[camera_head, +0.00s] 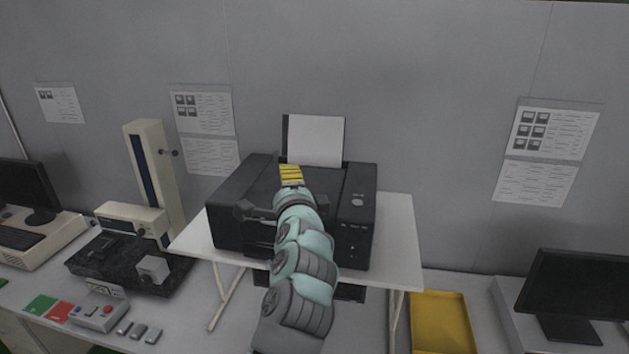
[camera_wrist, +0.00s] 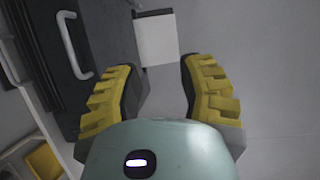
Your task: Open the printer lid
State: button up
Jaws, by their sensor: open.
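The black printer (camera_head: 236,195) stands on a small white table, with a white sheet (camera_head: 316,140) upright at its back. Its flat lid (camera_head: 325,185) looks shut, and my arm hides part of it. My gripper (camera_head: 290,174), with yellow fingers, is over the back part of the printer, in front of the sheet. In the wrist view my gripper (camera_wrist: 158,78) is open with nothing between its fingers. There a pale curved handle (camera_wrist: 72,45) on the dark printer surface lies left of the left finger, apart from it. The white sheet (camera_wrist: 156,38) is beyond the fingertips.
The white table (camera_head: 400,245) has thin legs. A yellow tray (camera_head: 440,322) is at its lower right and a dark monitor (camera_head: 575,292) farther right. At left are a measuring stand (camera_head: 150,170) and a button box (camera_head: 98,313). The grey wall is close behind the printer.

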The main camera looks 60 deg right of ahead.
jog(key=v, duration=0.7)
jog(key=shift+s+r, duration=0.25)
jog(key=shift+r, duration=0.2)
jog(key=shift+w+a+p, duration=0.15)
jog(key=shift+p, duration=0.15)
dwell(0.7)
